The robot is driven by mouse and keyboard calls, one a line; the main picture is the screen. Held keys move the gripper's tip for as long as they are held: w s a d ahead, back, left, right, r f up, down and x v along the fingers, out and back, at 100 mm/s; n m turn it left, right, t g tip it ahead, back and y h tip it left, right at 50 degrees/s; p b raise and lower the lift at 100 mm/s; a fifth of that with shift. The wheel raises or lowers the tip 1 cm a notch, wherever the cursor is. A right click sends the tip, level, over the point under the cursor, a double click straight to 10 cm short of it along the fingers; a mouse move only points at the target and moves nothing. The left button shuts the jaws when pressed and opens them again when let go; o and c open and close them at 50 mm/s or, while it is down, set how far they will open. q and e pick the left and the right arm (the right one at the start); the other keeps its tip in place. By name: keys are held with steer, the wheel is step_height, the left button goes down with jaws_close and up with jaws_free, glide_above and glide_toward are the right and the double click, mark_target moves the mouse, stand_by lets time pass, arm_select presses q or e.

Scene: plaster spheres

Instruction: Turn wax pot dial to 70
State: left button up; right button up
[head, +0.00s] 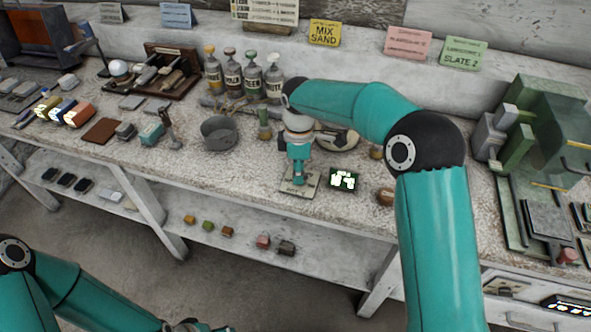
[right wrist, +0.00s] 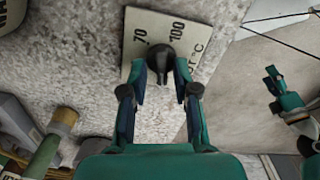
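The dial is a black knob (right wrist: 158,62) on a pale plate (right wrist: 140,28) printed with 70, 100 and °C. In the head view the plate (head: 290,190) lies on the bench front. My right gripper (head: 298,178) points down over it. In the right wrist view its fingertips (right wrist: 161,78) stand apart on either side of the knob; I see no clear contact. The knob's pointer mark cannot be read. My left gripper (head: 190,326) is partly cut off at the bottom of the head view, its finger state unclear. I cannot tell which vessel is the wax pot.
A small lit display (head: 343,180) lies right of the plate. A grey bowl (head: 219,134) stands to the left and a brown block (head: 385,197) to the right. Several bottles (head: 252,77) stand behind. Green machinery (head: 545,130) fills the right end.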

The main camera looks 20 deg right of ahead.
jaws_close()
steer(key=shift+a, duration=0.2)
steer(key=shift+d, duration=0.15)
